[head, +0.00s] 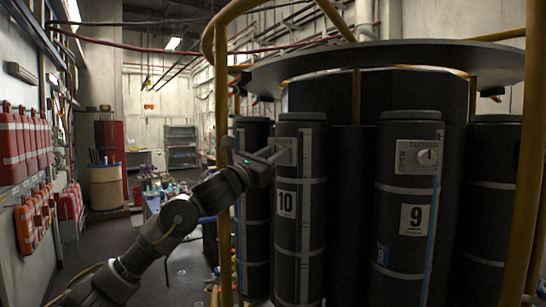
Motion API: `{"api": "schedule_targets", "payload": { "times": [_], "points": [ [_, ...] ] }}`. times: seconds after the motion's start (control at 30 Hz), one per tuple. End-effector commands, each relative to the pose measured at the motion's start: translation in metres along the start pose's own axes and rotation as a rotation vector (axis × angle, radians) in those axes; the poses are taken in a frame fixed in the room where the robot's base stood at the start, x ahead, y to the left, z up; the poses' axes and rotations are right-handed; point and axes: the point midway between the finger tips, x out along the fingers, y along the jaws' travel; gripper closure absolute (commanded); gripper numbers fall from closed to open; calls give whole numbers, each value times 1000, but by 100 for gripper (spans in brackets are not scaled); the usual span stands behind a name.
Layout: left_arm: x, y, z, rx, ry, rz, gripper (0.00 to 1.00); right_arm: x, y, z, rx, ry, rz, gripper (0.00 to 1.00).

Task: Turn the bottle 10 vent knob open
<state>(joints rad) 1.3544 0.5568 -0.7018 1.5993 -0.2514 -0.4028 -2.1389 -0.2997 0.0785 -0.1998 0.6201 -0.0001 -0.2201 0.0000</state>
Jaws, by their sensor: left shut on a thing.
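Bottle 10 (312,250) is a tall dark grey cylinder standing upright in the rosette, with a white "10" label (286,204). A pale vent plate (287,146) sits near its top, partly covered by my gripper. My left gripper (274,156) reaches in from the left and is shut at this plate on the bottle 10 vent knob. The knob itself is hidden by the gripper, so I cannot tell which way it points. My right gripper is not in view.
Bottle 9 (403,245) stands to the right, with its own knob (427,157) on a plate marked OPEN and CLOSED. A yellow post (222,120) rises close to my left arm. Red cases (10,145) hang on the left wall. A cluttered table (152,203) stands behind.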

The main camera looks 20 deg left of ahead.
Motion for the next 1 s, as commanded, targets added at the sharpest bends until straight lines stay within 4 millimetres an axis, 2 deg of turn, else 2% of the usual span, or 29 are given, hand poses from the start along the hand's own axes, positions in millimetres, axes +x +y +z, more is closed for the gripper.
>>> {"api": "schedule_targets", "payload": {
  "times": [0.5,0.8,1.0],
  "points": [
    [-1,-3,-2,-373,-4,155,93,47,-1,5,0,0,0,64],
    [0,-4,1,-637,-3,263,93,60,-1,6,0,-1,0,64],
    [1,-4,2,-813,-2,336,93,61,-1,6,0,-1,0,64]
  ]
}}
